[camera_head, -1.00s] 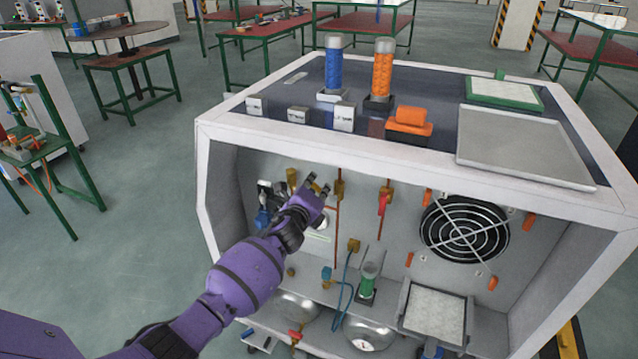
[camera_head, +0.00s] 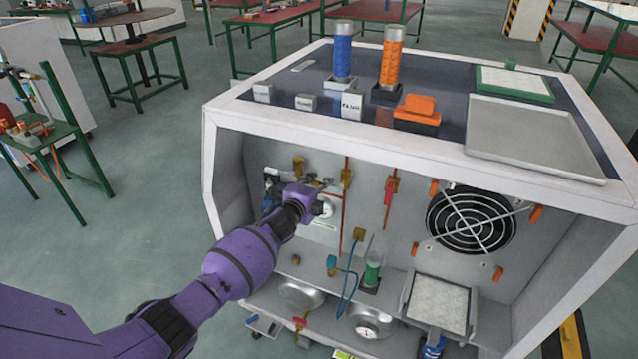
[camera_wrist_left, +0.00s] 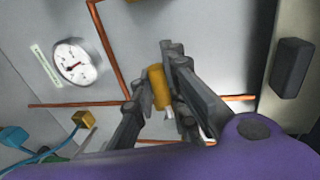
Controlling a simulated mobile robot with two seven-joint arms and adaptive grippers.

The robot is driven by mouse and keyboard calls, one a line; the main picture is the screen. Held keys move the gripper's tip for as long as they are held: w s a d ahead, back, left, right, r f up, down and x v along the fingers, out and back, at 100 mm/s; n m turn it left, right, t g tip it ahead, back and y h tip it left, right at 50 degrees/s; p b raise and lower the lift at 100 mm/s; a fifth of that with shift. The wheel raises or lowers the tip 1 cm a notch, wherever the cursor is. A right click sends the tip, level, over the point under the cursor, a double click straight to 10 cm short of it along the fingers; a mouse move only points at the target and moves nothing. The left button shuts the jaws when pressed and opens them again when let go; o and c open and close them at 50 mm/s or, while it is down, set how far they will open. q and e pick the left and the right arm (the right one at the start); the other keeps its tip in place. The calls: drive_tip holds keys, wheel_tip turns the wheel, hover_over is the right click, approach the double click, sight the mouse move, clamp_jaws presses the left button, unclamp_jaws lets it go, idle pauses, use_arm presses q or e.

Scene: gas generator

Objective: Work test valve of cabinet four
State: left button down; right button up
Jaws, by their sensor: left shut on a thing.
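A brass-yellow valve part (camera_wrist_left: 158,88) on a copper pipe lies between the fingers of my left gripper (camera_wrist_left: 156,80) in the left wrist view. The gripper is shut on it. In the head view my left gripper (camera_head: 322,184) reaches into the open white cabinet (camera_head: 222,160), close to its back panel, and hides the part it holds. A round white gauge (camera_wrist_left: 76,63) sits on the panel beside the gripper in the left wrist view. I cannot read a label showing whether this is the test valve. My right gripper is not in view.
A red-handled valve (camera_head: 388,192) and a black fan (camera_head: 470,220) are to the right on the back panel. A green-based cylinder (camera_head: 372,268) and blue hose (camera_head: 347,290) stand below. A dark block (camera_wrist_left: 291,68) is right of the fingers. The cabinet's left wall is near my forearm.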

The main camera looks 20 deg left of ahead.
use_arm(q)
drive_tip(key=shift+s+f, duration=0.1)
drive_tip(key=shift+f, duration=0.05)
drive_tip(key=c, duration=1.7)
unclamp_jaws()
drive_tip(key=s, duration=0.4)
drive_tip(key=s+r, duration=0.1)
drive_tip(key=s, duration=0.3)
drive_tip(key=s+r, duration=0.1)
drive_tip(key=s, duration=0.2)
drive_tip(key=shift+s+a+r, duration=0.25)
drive_tip(key=shift+s, duration=0.15)
